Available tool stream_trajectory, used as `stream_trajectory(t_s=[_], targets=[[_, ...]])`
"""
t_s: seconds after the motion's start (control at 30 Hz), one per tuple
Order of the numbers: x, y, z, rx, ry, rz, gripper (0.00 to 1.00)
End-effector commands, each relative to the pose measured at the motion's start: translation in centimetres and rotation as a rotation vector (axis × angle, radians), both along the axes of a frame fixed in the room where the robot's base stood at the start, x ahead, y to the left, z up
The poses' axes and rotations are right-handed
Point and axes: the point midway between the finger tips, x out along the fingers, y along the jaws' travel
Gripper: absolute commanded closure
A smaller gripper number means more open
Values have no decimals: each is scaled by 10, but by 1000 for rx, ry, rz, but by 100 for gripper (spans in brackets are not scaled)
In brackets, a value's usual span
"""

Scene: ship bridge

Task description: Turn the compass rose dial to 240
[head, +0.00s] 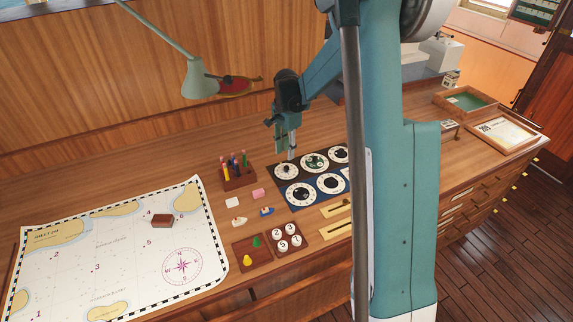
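A dark panel (310,206) on the desk carries several round white-rimmed dials. One dial (280,174) is at its upper left, one with a greenish centre (315,162) at its upper middle, and another (339,155) at its upper right. Two more are in the lower row, left (298,202) and right (330,190). The markings are too small to read, so I cannot tell which is the compass rose dial or its setting. My gripper (291,156) points down over the upper-left dial, its fingertips at or just above the knob. Contact and finger gap are unclear.
A chart (120,250) with a printed compass rose covers the left of the desk. A pen holder (238,178), small blocks, a token tray (253,254) and brass sliders (337,229) surround the panel. A green lamp (198,80) stands behind. My arm hides the desk right of the panel.

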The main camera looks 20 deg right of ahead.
Motion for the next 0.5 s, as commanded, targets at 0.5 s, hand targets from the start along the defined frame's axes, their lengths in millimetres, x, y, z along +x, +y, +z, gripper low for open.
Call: stream_trajectory(t_s=[0.5], targets=[[1, 0, -24, 0, 0, 1, 71]])
